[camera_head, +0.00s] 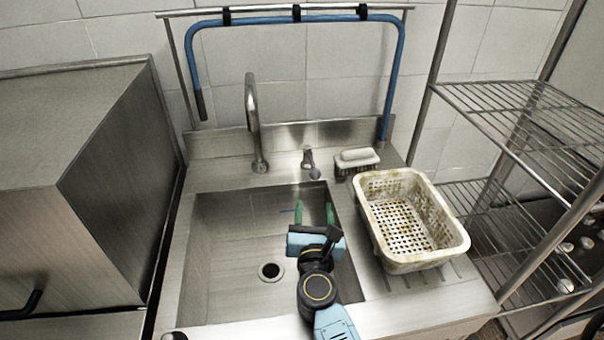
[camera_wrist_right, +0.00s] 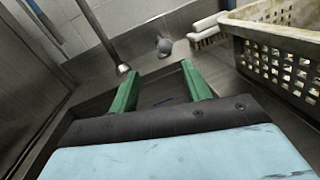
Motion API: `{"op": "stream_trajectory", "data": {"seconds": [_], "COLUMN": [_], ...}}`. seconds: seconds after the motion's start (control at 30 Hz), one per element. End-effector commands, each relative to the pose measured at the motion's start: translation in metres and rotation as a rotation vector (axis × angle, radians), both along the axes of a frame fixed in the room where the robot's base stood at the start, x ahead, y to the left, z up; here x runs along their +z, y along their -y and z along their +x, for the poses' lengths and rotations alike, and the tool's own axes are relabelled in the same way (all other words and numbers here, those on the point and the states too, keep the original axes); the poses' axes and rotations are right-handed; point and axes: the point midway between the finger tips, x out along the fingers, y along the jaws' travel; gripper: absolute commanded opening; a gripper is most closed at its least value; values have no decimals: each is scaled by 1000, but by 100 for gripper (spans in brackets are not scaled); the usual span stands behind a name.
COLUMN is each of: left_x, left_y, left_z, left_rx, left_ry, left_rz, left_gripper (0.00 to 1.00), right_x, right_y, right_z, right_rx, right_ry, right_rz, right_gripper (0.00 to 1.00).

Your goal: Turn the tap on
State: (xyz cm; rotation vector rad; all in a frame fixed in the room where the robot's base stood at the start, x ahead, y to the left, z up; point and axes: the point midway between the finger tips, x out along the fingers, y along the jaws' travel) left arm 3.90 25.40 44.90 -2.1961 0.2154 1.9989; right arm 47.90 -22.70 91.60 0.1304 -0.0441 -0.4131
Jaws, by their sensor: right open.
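The tap has a tall curved metal spout (camera_head: 255,120) at the back of the sink (camera_head: 225,235). A short metal tap lever with a rounded end (camera_head: 310,162) stands right of the spout. In the right wrist view the lever (camera_wrist_right: 164,46) shows ahead, just above the gap between the fingers, and the spout (camera_wrist_right: 100,38) is to the left. My right gripper (camera_head: 314,212) is open and empty over the sink, in front of the lever and apart from it. Its green fingers also show in the right wrist view (camera_wrist_right: 160,84). My left gripper is not in view.
A dirty perforated basket (camera_head: 452,255) stands on the counter right of the sink. A brush (camera_head: 357,160) lies behind it, right of the lever. A blue hose (camera_head: 398,85) hangs on a rail behind. A steel box (camera_head: 125,190) is left, a wire rack (camera_head: 530,105) right.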

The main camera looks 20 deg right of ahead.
Motion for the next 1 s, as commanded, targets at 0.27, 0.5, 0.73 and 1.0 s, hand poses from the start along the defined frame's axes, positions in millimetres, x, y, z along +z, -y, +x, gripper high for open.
{"op": "stream_trajectory", "data": {"seconds": [0.27, 0.5, 0.73, 1.0], "left_x": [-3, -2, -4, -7], "left_y": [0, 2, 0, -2], "left_z": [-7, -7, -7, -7], "left_rx": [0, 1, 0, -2], "left_ry": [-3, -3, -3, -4], "left_rz": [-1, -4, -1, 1], "left_gripper": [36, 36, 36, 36], "right_x": [-6, -6, -6, -7], "right_y": [13, 34, 53, 61], "right_z": [19, 64, 101, 119], "right_rx": [-37, -35, -35, -35], "right_ry": [13, 12, 11, 10], "right_rz": [64, 59, 58, 58], "right_gripper": [48, 48, 48, 48]}}
